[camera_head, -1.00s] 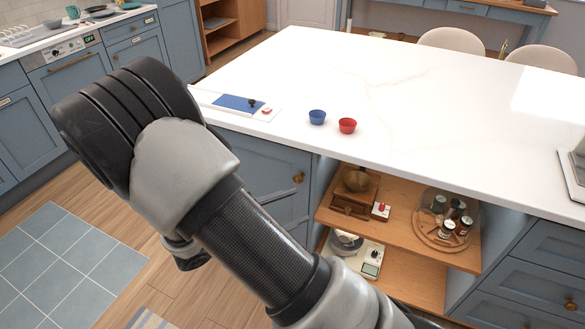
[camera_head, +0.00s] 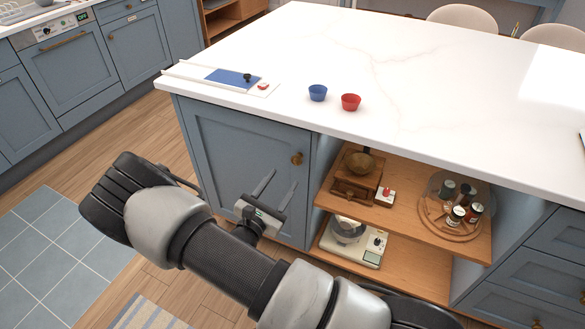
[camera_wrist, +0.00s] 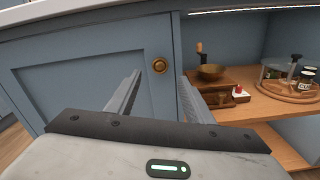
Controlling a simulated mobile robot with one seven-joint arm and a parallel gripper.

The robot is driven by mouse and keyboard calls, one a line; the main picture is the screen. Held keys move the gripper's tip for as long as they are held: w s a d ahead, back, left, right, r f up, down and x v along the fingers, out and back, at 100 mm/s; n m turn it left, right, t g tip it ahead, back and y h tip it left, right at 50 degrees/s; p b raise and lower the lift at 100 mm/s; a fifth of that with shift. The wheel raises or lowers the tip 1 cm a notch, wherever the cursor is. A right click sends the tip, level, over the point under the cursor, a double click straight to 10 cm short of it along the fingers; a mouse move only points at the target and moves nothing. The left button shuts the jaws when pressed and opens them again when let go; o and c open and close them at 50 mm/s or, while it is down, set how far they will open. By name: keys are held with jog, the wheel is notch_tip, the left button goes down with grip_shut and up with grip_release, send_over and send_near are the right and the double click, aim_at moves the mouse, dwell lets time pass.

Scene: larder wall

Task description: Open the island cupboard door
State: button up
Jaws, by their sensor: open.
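The island cupboard door (camera_head: 225,155) is a blue-grey panelled door at the left end of the island, and it is closed. Its round brass knob (camera_head: 297,158) sits near the upper right corner of the door. The door (camera_wrist: 75,75) and knob (camera_wrist: 160,65) also show in the wrist view, with the knob beyond and above the fingertips. My gripper (camera_head: 279,178) is in front of the door, below and left of the knob, with its two fingers apart and nothing between them. In the wrist view my gripper (camera_wrist: 158,82) points toward the knob without touching it.
Right of the door are open wooden shelves (camera_head: 405,225) with a coffee grinder (camera_head: 355,180), a kitchen scale (camera_head: 358,246) and a round tray (camera_head: 440,219) of jars. The white worktop (camera_head: 400,70) overhangs the door. Floor left of the island is clear.

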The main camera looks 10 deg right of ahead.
aim_at(295, 162)
jog(key=b+x, duration=0.1)
jog(key=x, duration=0.7)
jog(key=shift+c, duration=0.4)
jog(key=shift+s, duration=0.1)
grip_shut()
